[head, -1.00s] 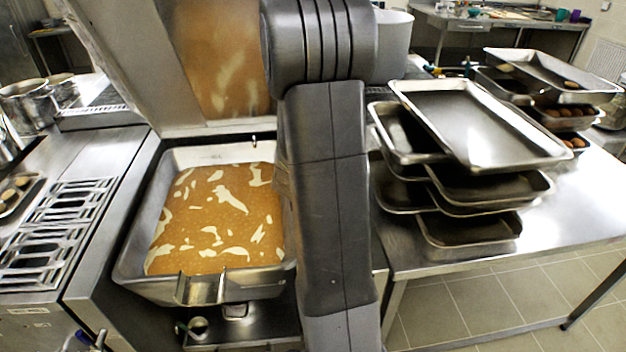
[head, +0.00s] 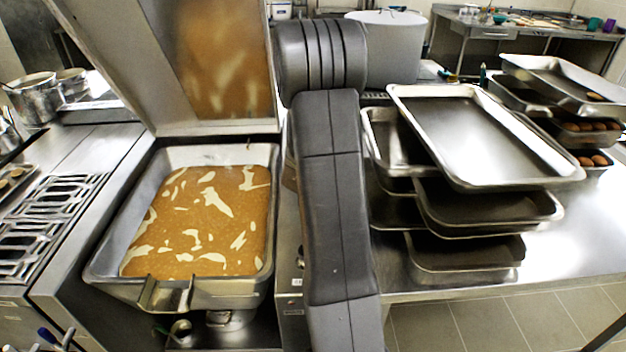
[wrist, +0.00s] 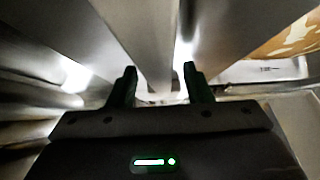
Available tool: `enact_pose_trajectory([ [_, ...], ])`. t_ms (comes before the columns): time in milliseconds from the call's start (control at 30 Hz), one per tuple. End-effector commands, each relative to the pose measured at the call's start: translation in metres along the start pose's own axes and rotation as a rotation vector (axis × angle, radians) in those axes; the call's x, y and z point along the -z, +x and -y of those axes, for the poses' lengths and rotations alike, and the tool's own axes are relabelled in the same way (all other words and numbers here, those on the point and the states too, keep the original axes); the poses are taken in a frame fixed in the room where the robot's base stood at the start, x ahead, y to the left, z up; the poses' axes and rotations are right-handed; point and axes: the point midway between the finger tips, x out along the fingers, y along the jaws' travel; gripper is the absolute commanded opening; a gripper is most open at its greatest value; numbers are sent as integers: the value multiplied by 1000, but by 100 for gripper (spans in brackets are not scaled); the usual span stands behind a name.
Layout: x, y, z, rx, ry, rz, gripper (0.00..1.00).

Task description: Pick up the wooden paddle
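I see no wooden paddle in either view. My gripper (wrist: 158,84) shows in the wrist view, its two dark fingers standing apart with nothing visibly held between them. Beyond the fingers are blurred grey metal surfaces. A strip of the orange-brown food with pale streaks (wrist: 288,38) shows at the upper right of the wrist view. In the head view my arm crosses the middle, and my gripper is out of sight there.
A tilting pan (head: 105,262) with its lid raised holds the orange-brown food at the left. A stack of metal trays (head: 480,185) stands on the steel table (head: 590,235) at the right. A large pot (head: 385,50) is behind my arm. Slotted grates (head: 40,222) lie far left.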

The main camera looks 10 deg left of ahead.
Motion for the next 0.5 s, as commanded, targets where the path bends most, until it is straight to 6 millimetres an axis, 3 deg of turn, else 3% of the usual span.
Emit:
enact_pose_trajectory([
  [33, 0, 0, 0, 0, 0, 0, 36],
  [200, 0, 0, 0, 0, 0, 0, 2],
  [500, 0, 0, 0, 0, 0, -1, 0],
])
